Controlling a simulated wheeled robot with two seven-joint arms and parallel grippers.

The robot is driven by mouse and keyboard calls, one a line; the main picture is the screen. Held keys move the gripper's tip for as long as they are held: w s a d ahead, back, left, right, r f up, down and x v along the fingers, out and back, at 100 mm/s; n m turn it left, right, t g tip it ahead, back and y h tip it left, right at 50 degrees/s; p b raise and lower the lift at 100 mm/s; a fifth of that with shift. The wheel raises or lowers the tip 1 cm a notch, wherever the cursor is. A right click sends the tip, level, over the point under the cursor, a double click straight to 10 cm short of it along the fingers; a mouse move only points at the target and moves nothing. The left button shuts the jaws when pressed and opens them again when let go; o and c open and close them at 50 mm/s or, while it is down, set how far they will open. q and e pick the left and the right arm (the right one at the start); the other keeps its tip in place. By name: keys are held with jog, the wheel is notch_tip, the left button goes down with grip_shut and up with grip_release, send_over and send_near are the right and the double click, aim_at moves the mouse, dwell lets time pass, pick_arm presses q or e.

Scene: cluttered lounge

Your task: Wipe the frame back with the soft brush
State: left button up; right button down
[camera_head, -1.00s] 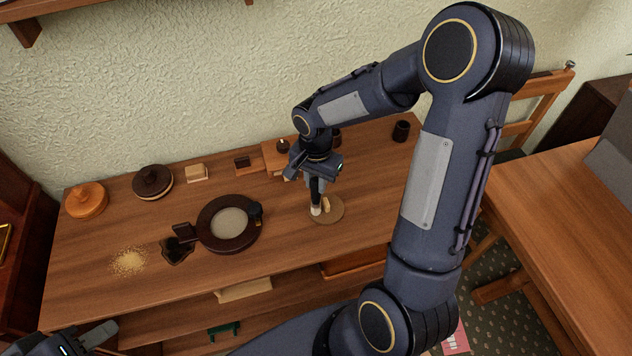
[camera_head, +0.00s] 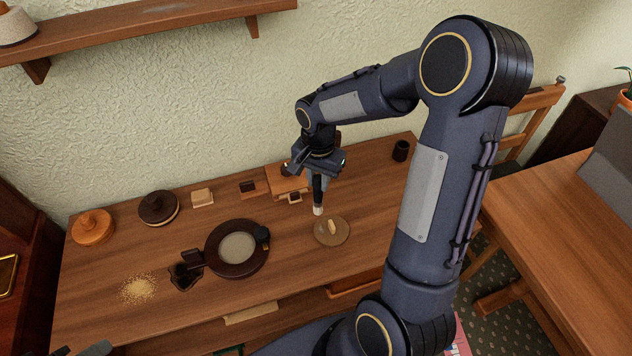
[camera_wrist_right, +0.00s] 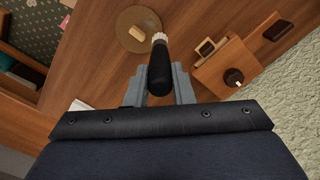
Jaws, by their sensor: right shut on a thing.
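My right gripper (camera_head: 319,172) is shut on the soft brush (camera_head: 318,192), which has a black handle and pale bristles pointing down. The brush also shows in the right wrist view (camera_wrist_right: 159,68), between the two fingers. Its bristles are above the table near a round brown disc (camera_head: 322,240) with a small tan piece (camera_head: 333,227) on it. A round dark wooden frame (camera_head: 237,271) with a pale centre lies on the table to the left, apart from the brush. My left gripper (camera_head: 95,350) barely shows at the bottom left edge; its jaws cannot be made out.
A wall shelf (camera_head: 150,25) runs above.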

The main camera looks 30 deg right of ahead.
jog(key=shift+s+r+p, duration=0.1)
jog(key=shift+r+p, duration=0.55)
jog(key=shift+r, duration=0.6)
